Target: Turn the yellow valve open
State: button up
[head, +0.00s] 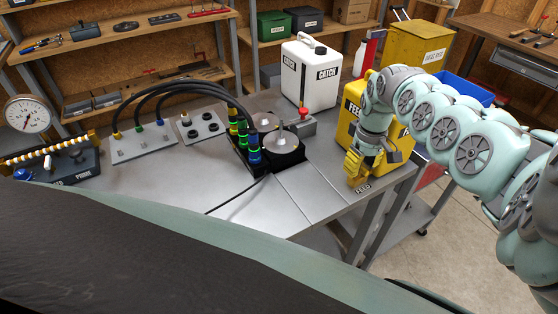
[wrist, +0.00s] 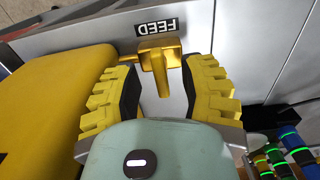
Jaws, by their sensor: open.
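The yellow valve (wrist: 159,56) shows in the wrist view as a T-shaped handle beside a black FEED label (wrist: 158,26). Its stem points down the picture between the two yellow fingers. My gripper (wrist: 166,66) is open around the valve, with a gap on each side, and I see no clear contact. In the head view my gripper (head: 356,168) is low at the right end of the metal bench, and the FEED label (head: 363,188) shows just below it. The valve cannot be told apart from the yellow fingers there.
A yellow FEED container (head: 350,118) stands close beside my gripper, and its side also fills the left of the wrist view (wrist: 55,95). A white CATCH jug (head: 310,78), a pump block with coloured hose fittings (head: 262,150) and a gauge (head: 27,114) stand farther left. The bench front (head: 210,185) is clear.

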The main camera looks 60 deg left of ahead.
jog(key=shift+s+a, duration=0.1)
grip_shut()
dwell(0.4)
